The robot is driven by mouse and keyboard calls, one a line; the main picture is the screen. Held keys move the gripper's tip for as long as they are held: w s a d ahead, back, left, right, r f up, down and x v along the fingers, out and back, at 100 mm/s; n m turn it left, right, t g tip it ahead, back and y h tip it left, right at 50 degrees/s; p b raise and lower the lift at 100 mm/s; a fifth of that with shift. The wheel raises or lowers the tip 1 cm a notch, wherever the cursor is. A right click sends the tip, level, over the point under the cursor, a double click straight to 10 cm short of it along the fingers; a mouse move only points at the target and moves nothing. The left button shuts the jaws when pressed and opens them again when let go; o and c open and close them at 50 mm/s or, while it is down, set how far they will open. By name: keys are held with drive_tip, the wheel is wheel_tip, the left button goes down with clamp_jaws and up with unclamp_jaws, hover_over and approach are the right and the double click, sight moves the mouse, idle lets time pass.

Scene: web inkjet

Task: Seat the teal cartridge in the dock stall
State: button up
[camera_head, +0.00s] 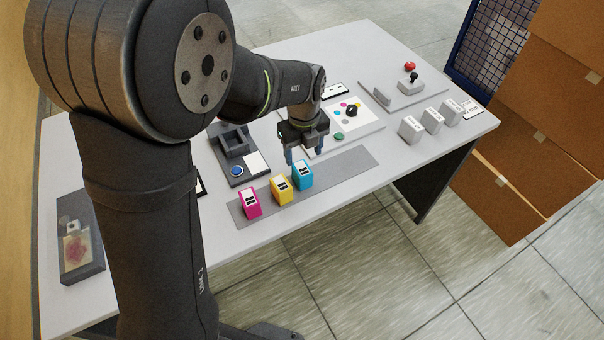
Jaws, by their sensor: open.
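The teal cartridge (303,175) stands upright on a grey strip (348,165) near the table's front edge, the rightmost of three cartridges. My gripper (304,154) is open, pointing down just above and behind the teal cartridge. Its fingers look apart from the cartridge, though the exact gap is hard to tell. A dark dock (236,143) with a raised open stall, a blue button (237,170) and a white label stands left of my gripper. The inside of the stall is too small to make out.
A yellow cartridge (281,191) and a magenta cartridge (250,203) stand left of the teal one. Several white-grey blocks (433,120) stand at right. The strip's right end is bare.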

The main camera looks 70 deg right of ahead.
sight(302, 168)
drive_tip(key=shift+w+f, duration=0.2)
drive_tip(key=shift+f, duration=2.85)
drive_tip(key=c, duration=1.1)
